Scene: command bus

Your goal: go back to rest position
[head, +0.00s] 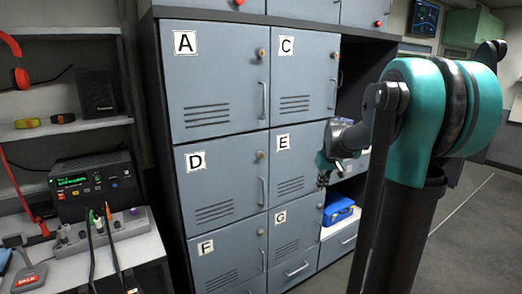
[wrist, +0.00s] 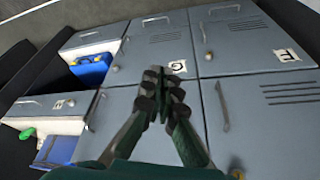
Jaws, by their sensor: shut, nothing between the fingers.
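My gripper (head: 324,172) shows in the head view at the right side of locker door E (head: 292,167), past my teal arm joint. In the wrist view my gripper (wrist: 162,82) has its dark fingers together, with nothing between them. It points at the grey lockers, near the G label (wrist: 175,66). I cannot tell the distance to the doors. My arm hides part of the right of the head view.
Locker doors A (head: 212,80), C (head: 301,85) and D (head: 223,185) look shut. A blue case (head: 338,209) sits in an open white compartment. Shelves stand left; floor (head: 470,225) is clear at right.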

